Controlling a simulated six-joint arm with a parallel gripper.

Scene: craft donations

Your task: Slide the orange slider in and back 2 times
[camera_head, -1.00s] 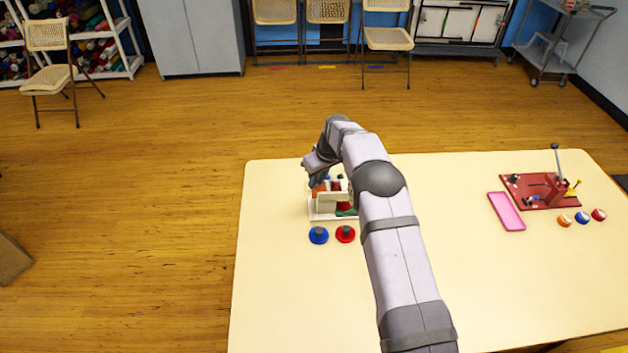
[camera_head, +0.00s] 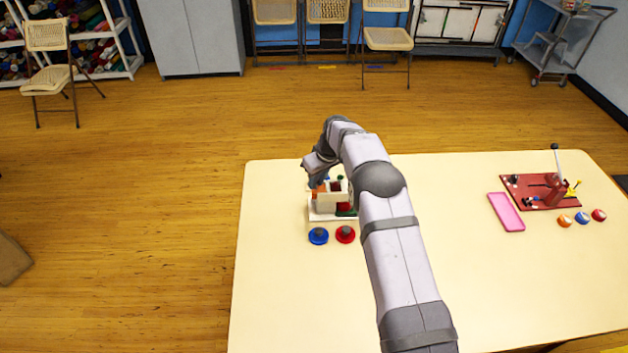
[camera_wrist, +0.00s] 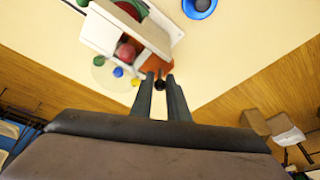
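The white toy (camera_head: 324,216) with its upright walled box stands at the table's left part, partly hidden by my arm. The orange slider (camera_wrist: 156,63) sticks out of one end of the white box (camera_wrist: 130,33) in the wrist view. It has a dark round knob (camera_wrist: 160,85) at its outer end. My gripper (camera_wrist: 160,76) has one finger on each side of the knob and seems closed on it. In the head view my gripper (camera_head: 314,180) is over the toy's left end, where a little orange (camera_head: 319,188) shows. A red ball (camera_wrist: 125,52) is beside the slider.
A blue button (camera_head: 318,236) and a red button (camera_head: 345,234) sit in front of the toy. A pink tray (camera_head: 506,212), a red board with a lever (camera_head: 540,192) and several small balls are at the right. The table between is clear.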

